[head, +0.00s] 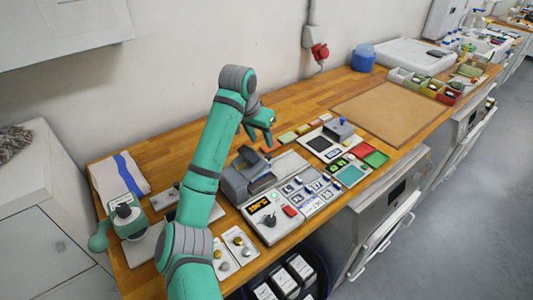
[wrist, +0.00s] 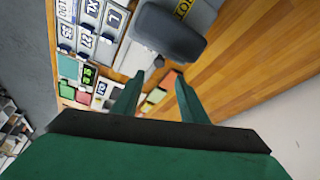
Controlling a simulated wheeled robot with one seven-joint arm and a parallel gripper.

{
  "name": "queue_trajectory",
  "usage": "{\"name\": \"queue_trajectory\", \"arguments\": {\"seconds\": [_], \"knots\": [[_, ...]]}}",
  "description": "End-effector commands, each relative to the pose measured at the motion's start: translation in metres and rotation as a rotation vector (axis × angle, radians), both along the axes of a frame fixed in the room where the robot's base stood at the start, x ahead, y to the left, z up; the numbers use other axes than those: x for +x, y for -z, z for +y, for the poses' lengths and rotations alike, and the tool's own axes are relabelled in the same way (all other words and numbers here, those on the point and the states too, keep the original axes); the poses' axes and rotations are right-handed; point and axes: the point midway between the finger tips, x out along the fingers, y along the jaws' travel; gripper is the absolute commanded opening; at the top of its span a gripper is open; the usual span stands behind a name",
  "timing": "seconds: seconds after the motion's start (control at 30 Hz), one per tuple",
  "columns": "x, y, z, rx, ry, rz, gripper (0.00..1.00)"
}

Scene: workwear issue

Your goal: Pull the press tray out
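A grey press (head: 238,183) with a dark upper part stands on the wooden bench in the middle of the head view. A flat light-grey plate (head: 290,163), which looks like the press tray, lies at its right side; how far it is out I cannot tell. In the wrist view a dark rounded part (wrist: 170,34), apparently of the press, lies beyond the fingertips. My gripper (head: 259,137) hangs above and behind the press, apart from it. In the wrist view my gripper (wrist: 159,76) has its fingers spread with nothing between them.
A control box (head: 268,218) with a lit display and a panel of labelled keys (head: 312,187) sit in front of the press. Coloured pads, a brown board (head: 388,112) and small bins lie to the right. The wall is close behind.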

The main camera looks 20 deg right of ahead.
Motion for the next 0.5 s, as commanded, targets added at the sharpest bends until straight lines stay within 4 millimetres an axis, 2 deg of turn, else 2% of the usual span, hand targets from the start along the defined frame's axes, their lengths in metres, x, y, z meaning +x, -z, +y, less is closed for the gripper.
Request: {"name": "queue_trajectory", "arguments": {"seconds": [0.5], "knots": [[0.019, 0.076, -0.029, 0.001, 0.007, 0.002, 0.39]]}}
